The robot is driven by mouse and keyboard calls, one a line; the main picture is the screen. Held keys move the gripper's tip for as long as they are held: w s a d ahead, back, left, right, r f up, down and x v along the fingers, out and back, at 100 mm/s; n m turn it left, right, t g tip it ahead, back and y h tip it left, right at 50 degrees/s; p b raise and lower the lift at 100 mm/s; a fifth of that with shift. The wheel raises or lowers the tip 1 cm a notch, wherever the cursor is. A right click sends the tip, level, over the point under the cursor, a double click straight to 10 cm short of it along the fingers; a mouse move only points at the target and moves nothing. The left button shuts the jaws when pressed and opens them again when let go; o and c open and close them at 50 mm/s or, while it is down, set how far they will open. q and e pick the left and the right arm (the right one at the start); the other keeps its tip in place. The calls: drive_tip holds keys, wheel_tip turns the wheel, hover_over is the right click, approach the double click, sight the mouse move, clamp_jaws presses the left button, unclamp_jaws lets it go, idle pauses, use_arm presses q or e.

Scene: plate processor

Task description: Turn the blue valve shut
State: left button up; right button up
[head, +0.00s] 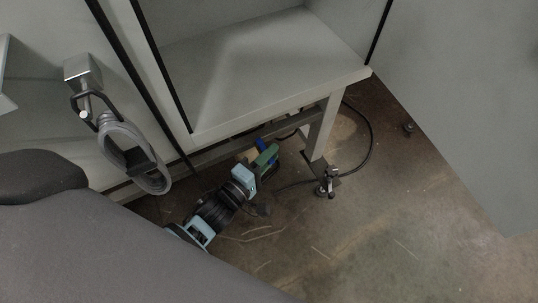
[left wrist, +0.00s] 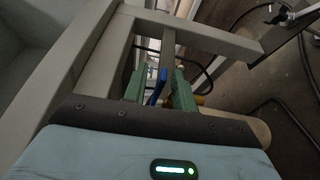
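The blue valve handle (head: 261,144) shows in the head view under the machine's lower frame, partly hidden by my left gripper. My left gripper (head: 266,160) reaches in low from the left, with green fingers. In the left wrist view, the blue handle (left wrist: 156,86) stands between the two green fingers of my left gripper (left wrist: 158,88). The fingers are spread, with a gap visible beside the handle. The valve body is mostly hidden; a small yellow part (left wrist: 199,99) shows beside the right finger. My right gripper is not in view.
The white machine frame with its leg (head: 321,130) stands close to my gripper. A black cable (head: 369,143) loops over the floor. A metal fitting (head: 327,181) stands near the leg. A grey hose coil (head: 129,150) hangs at left. The floor at right is mostly clear.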

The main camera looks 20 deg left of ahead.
use_arm(q)
drive_tip(key=shift+c, duration=0.5)
drive_tip(key=c, duration=0.5)
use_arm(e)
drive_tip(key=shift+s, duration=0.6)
use_arm(q)
drive_tip(key=h, duration=0.1)
drive_tip(key=m+h+p, duration=0.1)
drive_tip(key=m+g+h+p, duration=0.1)
drive_tip(key=shift+s+a+r, duration=0.2)
drive_tip(key=shift+s+a, duration=0.05)
drive_tip(key=shift+s, duration=0.05)
drive_tip(key=shift+s+a+f+m+g+h+p, duration=0.1)
drive_tip(key=shift+s+a+m+g+h+p, duration=0.15)
drive_tip(key=shift+m+g+h, duration=0.5)
drive_tip(key=shift+s+a+f+m+g+h+p, duration=0.15)
drive_tip(key=shift+a+m+g+h+p, duration=0.15)
drive_tip(key=shift+m+h, duration=0.45)
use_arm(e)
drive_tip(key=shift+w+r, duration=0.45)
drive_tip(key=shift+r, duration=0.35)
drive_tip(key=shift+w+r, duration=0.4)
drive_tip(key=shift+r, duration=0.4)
use_arm(q)
drive_tip(key=shift+r, duration=0.1)
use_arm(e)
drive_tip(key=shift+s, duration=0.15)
